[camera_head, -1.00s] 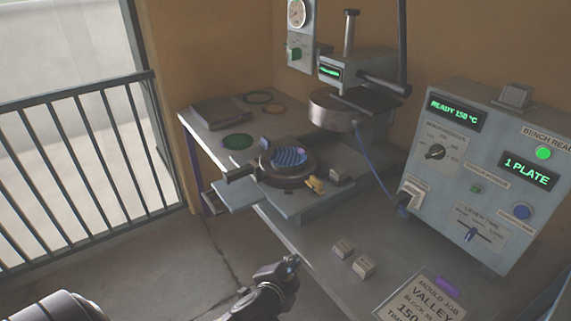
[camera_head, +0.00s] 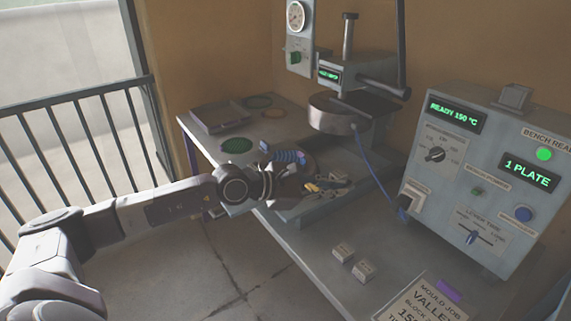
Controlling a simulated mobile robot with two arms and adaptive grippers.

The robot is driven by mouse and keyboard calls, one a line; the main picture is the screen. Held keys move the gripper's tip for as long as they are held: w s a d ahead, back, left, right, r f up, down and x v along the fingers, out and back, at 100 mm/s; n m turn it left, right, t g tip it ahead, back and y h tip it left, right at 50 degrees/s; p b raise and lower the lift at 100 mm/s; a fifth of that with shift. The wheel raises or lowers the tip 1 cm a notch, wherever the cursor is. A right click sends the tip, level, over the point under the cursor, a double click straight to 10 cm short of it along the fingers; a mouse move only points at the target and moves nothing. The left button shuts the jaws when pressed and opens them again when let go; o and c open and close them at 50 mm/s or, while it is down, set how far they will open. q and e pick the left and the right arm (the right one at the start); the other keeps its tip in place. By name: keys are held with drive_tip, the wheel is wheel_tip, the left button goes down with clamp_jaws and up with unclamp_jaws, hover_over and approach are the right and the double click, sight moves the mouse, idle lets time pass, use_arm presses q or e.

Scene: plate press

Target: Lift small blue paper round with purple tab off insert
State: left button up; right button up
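The small blue paper round (camera_head: 288,157) with wavy stripes lies on the round insert on the press's lower plate. A purple tab (camera_head: 264,146) shows at its upper left edge. My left arm reaches in from the left, and my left gripper (camera_head: 308,180) is low over the front of the insert, just in front of the round. It hides the insert's front part. Its fingers are small and dark against the plate, so I cannot tell if they are open or touching anything. My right gripper is not in view.
The press head (camera_head: 334,112) stands behind and right of the insert. The control box (camera_head: 480,180) stands at the right. A railing is at left.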

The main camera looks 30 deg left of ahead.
use_arm(q)
drive_tip(key=w+a+f+m+y, duration=0.1)
drive_tip(key=a+y, duration=0.1)
drive_tip(key=a, duration=0.4)
drive_tip(key=w+a+m+y, duration=0.1)
drive_tip(key=a+y, duration=0.2)
drive_tip(key=a, duration=0.4)
drive_tip(key=w+a+f+m+g+y+p, duration=0.1)
drive_tip(key=a+y, duration=0.1)
drive_tip(key=a, duration=0.4)
drive_tip(key=shift+a+f, duration=0.25)
drive_tip(key=shift+f, duration=0.05)
drive_tip(key=p+x, duration=0.1)
drive_tip(key=x, duration=0.2)
drive_tip(key=shift+w+a+f+p, duration=0.1)
drive_tip(key=shift+w+f+p, duration=0.15)
drive_tip(key=shift+w+p, duration=0.1)
drive_tip(key=shift+w+f, duration=0.35)
drive_tip(key=shift+f, duration=0.1)
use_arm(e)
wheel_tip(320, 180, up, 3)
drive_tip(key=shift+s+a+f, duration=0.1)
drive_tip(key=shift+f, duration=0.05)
use_arm(q)
drive_tip(key=shift+c, duration=0.3)
clamp_jaws()
